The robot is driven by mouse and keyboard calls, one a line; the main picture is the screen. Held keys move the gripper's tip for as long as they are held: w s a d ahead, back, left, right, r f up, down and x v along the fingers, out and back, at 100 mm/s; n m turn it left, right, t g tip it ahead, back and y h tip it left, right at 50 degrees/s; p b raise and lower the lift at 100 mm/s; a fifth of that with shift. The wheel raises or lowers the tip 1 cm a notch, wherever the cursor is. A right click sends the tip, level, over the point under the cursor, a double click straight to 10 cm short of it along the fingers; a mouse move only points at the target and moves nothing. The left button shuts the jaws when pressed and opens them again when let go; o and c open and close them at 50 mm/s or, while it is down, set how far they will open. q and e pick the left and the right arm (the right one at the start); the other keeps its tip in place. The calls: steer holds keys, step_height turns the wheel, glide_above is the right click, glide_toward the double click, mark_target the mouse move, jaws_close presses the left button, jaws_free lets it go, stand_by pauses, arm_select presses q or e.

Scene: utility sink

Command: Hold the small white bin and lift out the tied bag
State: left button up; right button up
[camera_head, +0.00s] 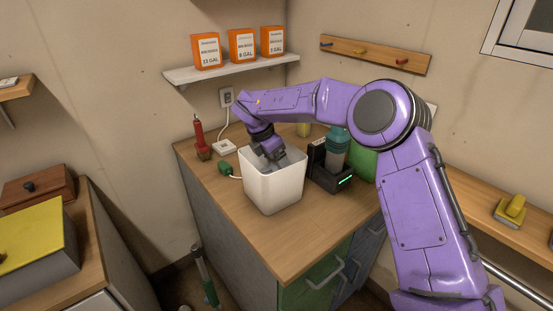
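The small white bin (274,192) stands upright on the wooden counter, open at the top. My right arm reaches in from the right and bends down over the bin. My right gripper (273,153) points down into the bin's mouth, near its back left rim. Its fingertips are mostly hidden, so I cannot tell whether it is open or shut, or whether it touches anything. Greyish material shows inside the bin around the gripper; I cannot tell if it is the tied bag or the inner wall. My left gripper is not in view.
A black charger stand (326,169) with a teal-topped bottle (337,148) stands close right of the bin. The counter (301,238) is clear in front. A shelf (231,67) with orange boxes hangs behind.

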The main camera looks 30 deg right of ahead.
steer(key=b+v, duration=0.1)
steer(key=v, duration=0.9)
steer(key=shift+r, duration=0.25)
